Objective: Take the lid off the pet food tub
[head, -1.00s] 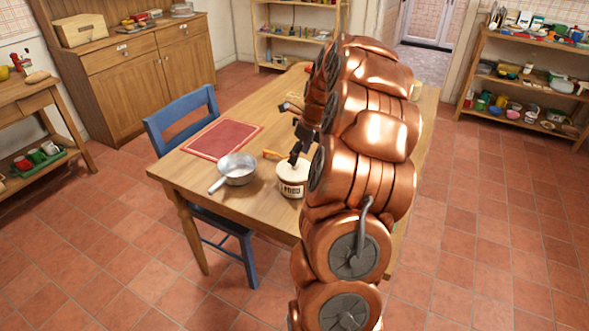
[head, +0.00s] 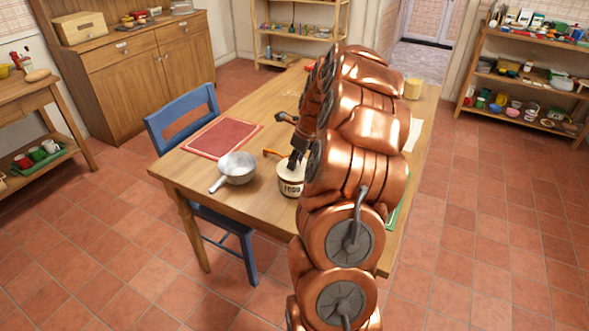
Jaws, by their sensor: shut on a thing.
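The pet food tub (head: 291,188) is a cream pot with dark lettering and stands upright on the wooden table, right of a metal saucepan. Its pale lid (head: 287,170) is at the top of the tub, and I see no clear gap between them. My dark gripper (head: 296,164) points down from above and is shut on the lid. The fingertips are small in the head view, and my copper arm hides the tub's right side and part of the gripper.
The saucepan (head: 237,168) stands close left of the tub. A red placemat (head: 223,138) lies behind it. An orange-handled thing (head: 273,153) is just behind the tub. A blue chair (head: 183,118) is at the left.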

